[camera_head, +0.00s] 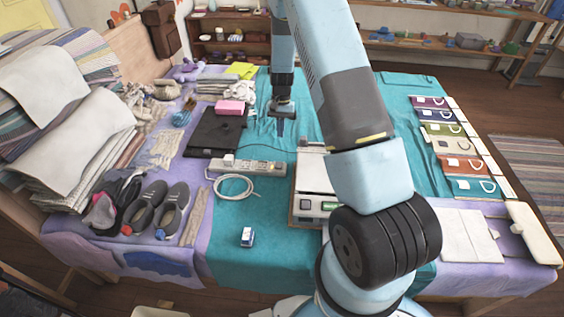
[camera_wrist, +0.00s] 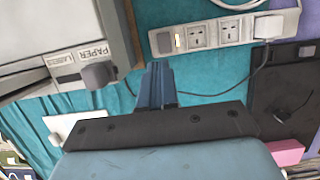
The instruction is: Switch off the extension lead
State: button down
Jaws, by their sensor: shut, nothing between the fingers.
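The white extension lead (camera_head: 262,168) lies on the teal cloth in the middle of the table, its coiled white cable (camera_head: 236,187) just in front. In the wrist view the lead (camera_wrist: 230,32) runs across the top, with several sockets and a white plug (camera_wrist: 268,26) in it.
A grey-white machine with a PAPER label (camera_wrist: 65,58) stands close beside the gripper, right of the lead in the head view (camera_head: 312,172). A black board (camera_head: 213,132) with a pink block (camera_head: 230,107) lies behind the lead.

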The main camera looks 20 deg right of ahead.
aim_at(280, 166)
jog(key=x, duration=1.4)
jog(key=shift+s+f, duration=0.1)
jog(key=shift+f, duration=0.05)
dwell(0.4)
jog(key=shift+w+d+r, duration=0.2)
jog(key=shift+w+d, duration=0.05)
jog(key=shift+w, duration=0.5)
jog(key=shift+r, duration=0.1)
notch_tip(280, 166, up, 14)
jog(key=shift+w, duration=0.25)
dwell(0.4)
jog(key=shift+d, duration=0.1)
